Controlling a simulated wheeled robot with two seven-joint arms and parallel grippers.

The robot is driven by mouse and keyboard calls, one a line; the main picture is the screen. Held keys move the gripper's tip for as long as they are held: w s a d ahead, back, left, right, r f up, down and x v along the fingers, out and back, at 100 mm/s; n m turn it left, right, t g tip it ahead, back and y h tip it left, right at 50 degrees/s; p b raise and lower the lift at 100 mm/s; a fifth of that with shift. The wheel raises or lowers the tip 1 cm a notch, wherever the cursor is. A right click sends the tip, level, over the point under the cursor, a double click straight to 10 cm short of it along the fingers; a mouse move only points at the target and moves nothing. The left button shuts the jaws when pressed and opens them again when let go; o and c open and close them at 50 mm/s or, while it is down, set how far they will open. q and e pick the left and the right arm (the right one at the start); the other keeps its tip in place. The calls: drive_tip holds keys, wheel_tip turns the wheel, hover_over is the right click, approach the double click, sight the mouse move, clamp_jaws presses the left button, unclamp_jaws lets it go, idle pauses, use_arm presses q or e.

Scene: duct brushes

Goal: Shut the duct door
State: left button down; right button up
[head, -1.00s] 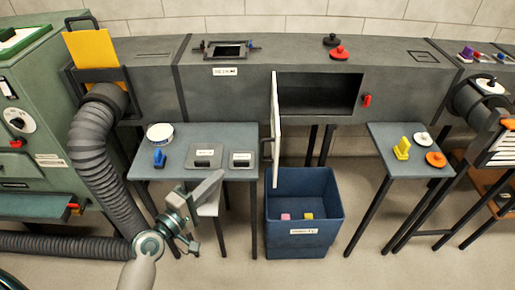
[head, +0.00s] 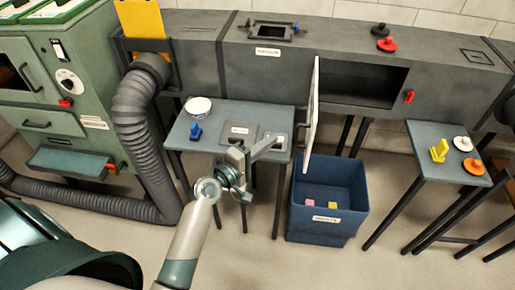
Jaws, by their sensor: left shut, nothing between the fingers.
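The duct door (head: 313,112) is a pale panel, seen nearly edge-on. It stands open, swung out toward me from the left side of the dark opening (head: 350,88) in the grey duct (head: 285,62). A red latch (head: 409,97) sits on the duct right of the opening. My left gripper (head: 270,145) is shut and empty, above the front right part of the left table. Its fingers point right toward the door and appear apart from it. My right gripper is out of view.
The left table (head: 215,115) carries a white round dish, a blue piece and grey plates. A blue bin (head: 328,222) with small blocks stands below the door. The right table (head: 428,150) holds yellow, white and orange pieces. A ribbed hose (head: 142,110) is at left.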

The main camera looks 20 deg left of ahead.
use_arm(q)
drive_tip(key=w+d, duration=0.1)
drive_tip(key=d, duration=0.1)
drive_tip(key=w+d+p, duration=0.1)
drive_tip(key=w+d, duration=0.1)
drive_tip(key=shift+f, duration=0.1)
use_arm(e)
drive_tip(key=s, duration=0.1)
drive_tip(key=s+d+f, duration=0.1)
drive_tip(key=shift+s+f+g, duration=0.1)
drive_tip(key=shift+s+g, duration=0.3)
use_arm(q)
drive_tip(key=shift+d, duration=0.15)
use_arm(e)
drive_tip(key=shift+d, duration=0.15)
